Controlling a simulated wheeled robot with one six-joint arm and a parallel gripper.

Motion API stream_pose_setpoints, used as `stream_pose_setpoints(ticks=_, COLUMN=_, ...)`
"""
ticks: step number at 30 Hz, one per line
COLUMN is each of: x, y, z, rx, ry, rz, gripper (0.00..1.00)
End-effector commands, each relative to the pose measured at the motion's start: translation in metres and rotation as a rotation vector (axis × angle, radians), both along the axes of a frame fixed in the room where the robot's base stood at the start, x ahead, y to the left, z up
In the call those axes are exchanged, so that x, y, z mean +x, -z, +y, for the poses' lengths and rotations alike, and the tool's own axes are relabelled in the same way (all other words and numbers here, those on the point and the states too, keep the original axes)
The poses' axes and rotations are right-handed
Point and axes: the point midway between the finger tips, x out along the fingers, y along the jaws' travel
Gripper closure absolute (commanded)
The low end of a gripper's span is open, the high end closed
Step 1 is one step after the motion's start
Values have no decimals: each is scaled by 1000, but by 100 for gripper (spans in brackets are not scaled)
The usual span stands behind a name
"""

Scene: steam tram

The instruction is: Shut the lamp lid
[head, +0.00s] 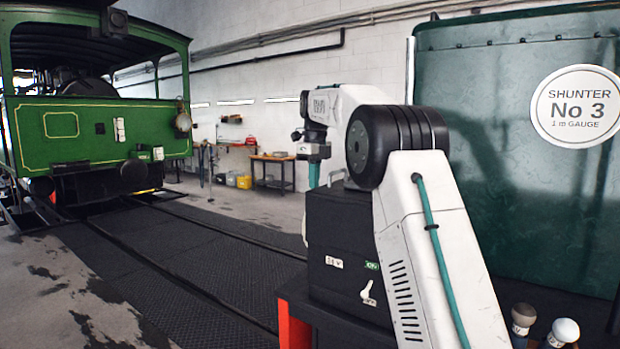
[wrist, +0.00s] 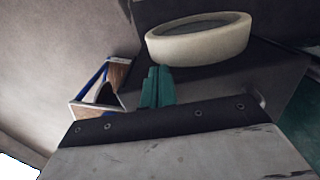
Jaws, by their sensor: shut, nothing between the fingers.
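A round, brass-coloured fitting that looks like a lamp (head: 183,122) is on the right corner of the green tram in the head view. It is small there, and I cannot tell how its lid stands. My gripper (head: 314,178) hangs with teal fingers pointing down, just beyond the black box near my arm, well apart from the fitting. In the wrist view the gripper's teal fingers (wrist: 157,88) are together, with nothing seen between them. No lamp or lid can be clearly made out in the wrist view.
The black box (head: 340,250) stands close by on the right. A cream ring (wrist: 198,40) and a blue-edged wooden object (wrist: 100,88) show beyond my fingers. A green panel (head: 500,150) fills the right. The dark floor (head: 200,260) towards the tram is clear. A workbench (head: 272,160) stands behind.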

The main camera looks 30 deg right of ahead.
Motion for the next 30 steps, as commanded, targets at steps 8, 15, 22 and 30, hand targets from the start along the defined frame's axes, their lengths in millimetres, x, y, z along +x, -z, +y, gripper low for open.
stream_pose_setpoints(ticks=8, x=1, y=-3, z=1, rx=0, ry=-2, rz=-1, gripper=100)
stream_pose_setpoints(ticks=15, x=1, y=-39, z=0, rx=-1, ry=-2, rz=-4, gripper=100)
stream_pose_setpoints(ticks=22, x=0, y=-69, z=0, rx=0, ry=-2, rz=-2, gripper=100)
stream_pose_setpoints(ticks=30, x=-1, y=-78, z=0, rx=0, ry=-2, rz=0, gripper=100)
